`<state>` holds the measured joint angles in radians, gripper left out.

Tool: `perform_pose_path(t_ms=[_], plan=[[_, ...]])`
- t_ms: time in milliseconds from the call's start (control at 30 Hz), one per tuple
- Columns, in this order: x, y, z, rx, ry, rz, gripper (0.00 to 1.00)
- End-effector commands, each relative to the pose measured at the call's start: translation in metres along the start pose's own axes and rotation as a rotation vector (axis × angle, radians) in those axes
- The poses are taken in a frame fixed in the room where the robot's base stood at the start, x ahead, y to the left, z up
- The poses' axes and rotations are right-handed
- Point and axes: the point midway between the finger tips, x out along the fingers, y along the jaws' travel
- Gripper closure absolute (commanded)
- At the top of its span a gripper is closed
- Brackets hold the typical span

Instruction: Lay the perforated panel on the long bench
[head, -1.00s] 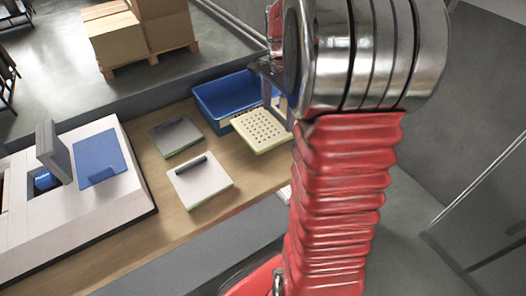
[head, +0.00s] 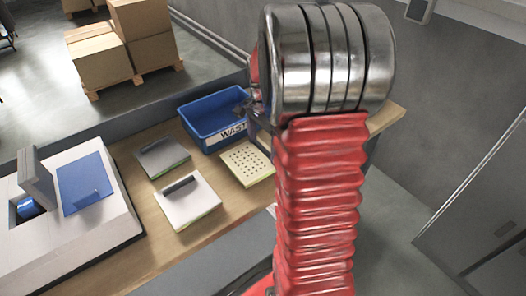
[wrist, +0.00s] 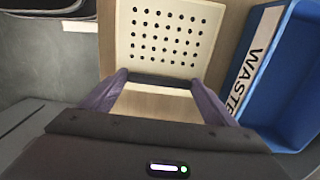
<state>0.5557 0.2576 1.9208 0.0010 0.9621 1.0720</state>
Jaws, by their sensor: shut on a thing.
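The perforated panel (head: 247,163) is a cream square plate with rows of dark holes, lying flat over the wooden long bench (head: 150,228) in front of the blue bin. I cannot tell if it touches the wood. In the wrist view the panel (wrist: 165,35) fills the top middle, with a dark bar at its near edge. My gripper (wrist: 163,80) is shut on the panel at this bar, one purple finger at each end. In the head view my arm hides most of the gripper.
A blue bin (head: 212,120) marked WASTE stands close behind the panel. A white plate (head: 195,207) and a grey plate (head: 165,160), each with a dark handle, lie to the left. A white machine (head: 100,225) takes the bench's left end. Boxes (head: 140,35) stand behind.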

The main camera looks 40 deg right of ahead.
Motion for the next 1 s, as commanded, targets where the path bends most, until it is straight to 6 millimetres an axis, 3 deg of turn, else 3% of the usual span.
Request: perform_pose_path(t_ms=[200, 567, 600, 833, 1000], plan=[[0.026, 0.0, 0.001, -0.001, -0.001, 0.002, 0.45], [0.029, 0.0, 0.001, -0.001, -0.001, 0.001, 0.45], [0.029, 0.0, 0.001, -0.001, -0.001, 0.001, 0.18], [0.029, 0.0, 0.001, -0.002, -0.001, 0.001, 0.02], [0.029, 0.0, 0.001, -0.002, -0.001, 0.001, 0.0]])
